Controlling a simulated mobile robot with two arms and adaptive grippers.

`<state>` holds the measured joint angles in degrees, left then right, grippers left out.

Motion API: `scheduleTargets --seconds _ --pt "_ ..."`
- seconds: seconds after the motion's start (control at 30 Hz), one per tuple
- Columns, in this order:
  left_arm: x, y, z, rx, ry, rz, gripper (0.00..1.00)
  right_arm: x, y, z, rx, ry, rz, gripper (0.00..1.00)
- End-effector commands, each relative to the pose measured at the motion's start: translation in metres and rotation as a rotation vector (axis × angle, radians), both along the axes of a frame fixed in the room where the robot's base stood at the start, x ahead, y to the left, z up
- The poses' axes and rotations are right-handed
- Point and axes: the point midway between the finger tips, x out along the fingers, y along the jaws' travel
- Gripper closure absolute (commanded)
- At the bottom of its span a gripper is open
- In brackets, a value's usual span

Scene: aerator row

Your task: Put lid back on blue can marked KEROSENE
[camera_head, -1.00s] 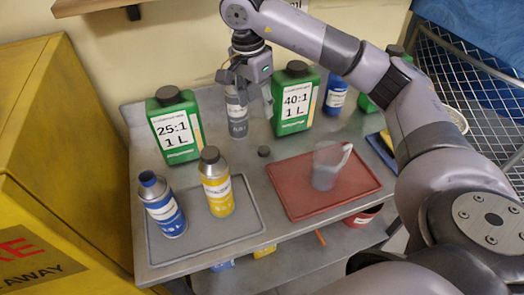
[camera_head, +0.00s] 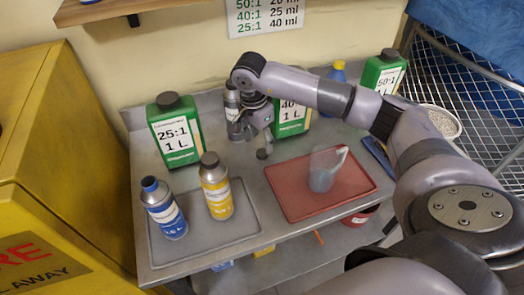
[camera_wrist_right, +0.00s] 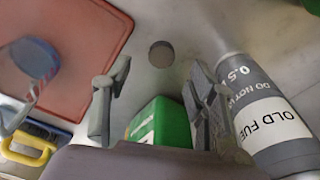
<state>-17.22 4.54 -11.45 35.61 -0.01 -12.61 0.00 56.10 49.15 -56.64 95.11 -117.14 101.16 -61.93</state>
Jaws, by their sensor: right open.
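A blue can (camera_head: 163,210) with a white label stands upright on the grey mat at front left; its label is too small to read. A second blue can (camera_head: 337,72) stands at the back, partly hidden by my arm. A small dark round lid (camera_head: 262,154) lies on the bench and also shows in the right wrist view (camera_wrist_right: 161,53). My right gripper (camera_head: 256,141) is open and empty, just behind and above the lid. In the right wrist view, the lid lies beyond and between my fingertips (camera_wrist_right: 159,75). My left gripper is not in view.
A grey can marked OLD FUEL (camera_wrist_right: 272,120) stands close beside my right gripper. A yellow can (camera_head: 217,193) stands on the grey mat (camera_head: 205,238). Green canisters (camera_head: 176,135) line the back. A clear jug (camera_head: 323,172) stands on the red tray (camera_head: 290,205).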

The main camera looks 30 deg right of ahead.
Motion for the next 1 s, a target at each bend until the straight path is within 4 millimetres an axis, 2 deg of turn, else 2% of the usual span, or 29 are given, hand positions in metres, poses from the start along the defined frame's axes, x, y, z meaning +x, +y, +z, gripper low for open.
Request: scheduleTargets --seconds 0.33,0.53,0.7,1.0 --pt "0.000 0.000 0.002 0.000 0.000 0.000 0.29 0.000 0.000 -0.003 0.001 0.001 0.000 0.48" --pt "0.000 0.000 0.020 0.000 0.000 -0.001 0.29 0.003 -0.006 -0.028 0.001 0.006 -0.002 0.48" --pt "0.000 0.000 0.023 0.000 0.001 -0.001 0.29 0.004 -0.008 -0.049 0.001 0.002 0.000 0.48" --pt "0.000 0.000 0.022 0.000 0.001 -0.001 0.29 0.005 -0.009 -0.052 0.001 0.000 0.000 0.48"
